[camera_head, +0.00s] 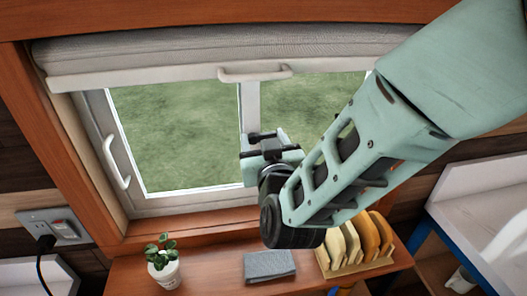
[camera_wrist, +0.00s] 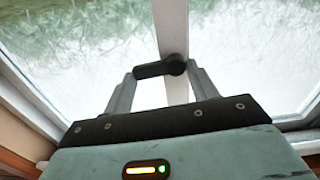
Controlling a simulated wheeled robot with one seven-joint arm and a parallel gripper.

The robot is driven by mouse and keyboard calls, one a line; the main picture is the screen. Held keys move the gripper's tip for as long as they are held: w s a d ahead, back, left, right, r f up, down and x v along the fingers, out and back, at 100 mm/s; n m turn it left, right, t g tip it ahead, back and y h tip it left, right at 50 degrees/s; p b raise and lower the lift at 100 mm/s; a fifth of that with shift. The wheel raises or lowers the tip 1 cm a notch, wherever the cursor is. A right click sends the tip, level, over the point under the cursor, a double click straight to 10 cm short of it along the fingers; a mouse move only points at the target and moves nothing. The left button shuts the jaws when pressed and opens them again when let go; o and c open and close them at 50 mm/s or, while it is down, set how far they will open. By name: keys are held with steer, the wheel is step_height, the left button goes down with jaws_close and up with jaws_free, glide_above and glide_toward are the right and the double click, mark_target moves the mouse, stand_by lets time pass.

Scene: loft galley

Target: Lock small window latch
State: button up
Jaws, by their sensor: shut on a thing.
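The small window latch (camera_wrist: 158,69) is a black lever with a round pivot on the white middle bar of the window (camera_wrist: 172,28). In the wrist view its lever points left from the pivot and lies nearly level. My gripper (camera_wrist: 161,76) has one finger at each end of the latch, shut on it. In the head view my gripper (camera_head: 263,140) is at the lower part of the window's middle bar (camera_head: 250,102). There I cannot tell the latch apart from the dark fingers, and my arm hides part of the right pane.
A grey blind with a pale handle (camera_head: 254,73) hangs above. A white handle (camera_head: 116,162) is on the left frame. On the shelf below are a potted plant (camera_head: 163,269), a folded grey cloth (camera_head: 269,265) and a rack with yellow and orange boards (camera_head: 350,247), close under my wrist.

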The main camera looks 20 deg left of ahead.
steer(key=shift+w+d+f+m+b, duration=0.1)
steer(key=shift+m+b, duration=0.4)
steer(key=shift+b, duration=0.1)
steer(key=o, duration=0.9)
steer(key=shift+s, duration=0.25)
steer(key=b+v, duration=0.7)
steer(key=v, duration=1)
